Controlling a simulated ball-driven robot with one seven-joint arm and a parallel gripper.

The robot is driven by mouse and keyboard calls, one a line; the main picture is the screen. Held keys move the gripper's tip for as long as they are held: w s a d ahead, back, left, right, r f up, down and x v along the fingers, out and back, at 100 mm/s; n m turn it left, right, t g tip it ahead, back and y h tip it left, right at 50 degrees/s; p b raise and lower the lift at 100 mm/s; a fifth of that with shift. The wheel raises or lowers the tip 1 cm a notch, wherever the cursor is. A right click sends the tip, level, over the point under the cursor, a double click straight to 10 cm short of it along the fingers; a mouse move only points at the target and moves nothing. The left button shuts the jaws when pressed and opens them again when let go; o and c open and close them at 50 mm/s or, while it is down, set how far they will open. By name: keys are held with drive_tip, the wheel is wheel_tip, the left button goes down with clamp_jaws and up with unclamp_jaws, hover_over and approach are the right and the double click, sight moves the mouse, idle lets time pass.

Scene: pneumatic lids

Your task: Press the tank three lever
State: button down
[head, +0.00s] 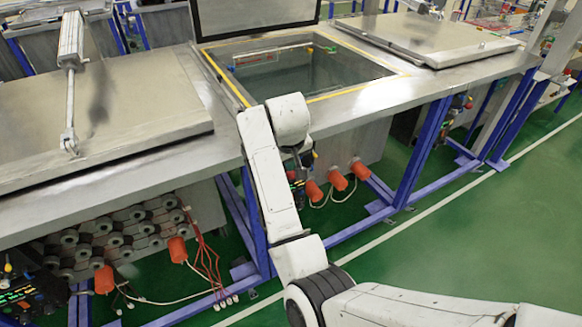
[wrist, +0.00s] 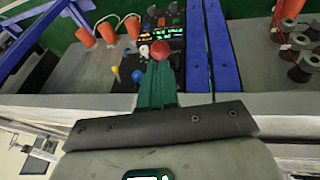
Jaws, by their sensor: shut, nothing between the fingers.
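A dark control panel (wrist: 165,22) with lit green displays is in the wrist view. Near it are a red ball knob (wrist: 160,50), a blue ball knob (wrist: 138,75), a yellow-tipped lever (wrist: 115,73) and a white knob (wrist: 144,50). No label shows which one is tank three's. My gripper (wrist: 158,82) has its green fingers together and empty, pointing at the red knob and overlapping it in the picture. I cannot tell whether they touch. In the head view my arm hides most of this panel (head: 295,187), below the open tank (head: 320,70).
Orange plugs (head: 337,178) with cables hang right of the panel in the head view. Blue frame legs (head: 425,145) stand on both sides. Closed lids (head: 90,120) cover the neighbouring tanks. A second panel (head: 25,298) is at lower left. Green floor at right is clear.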

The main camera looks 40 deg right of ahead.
drive_tip(key=shift+x, duration=1.8)
drive_tip(key=shift+s+f, duration=0.1)
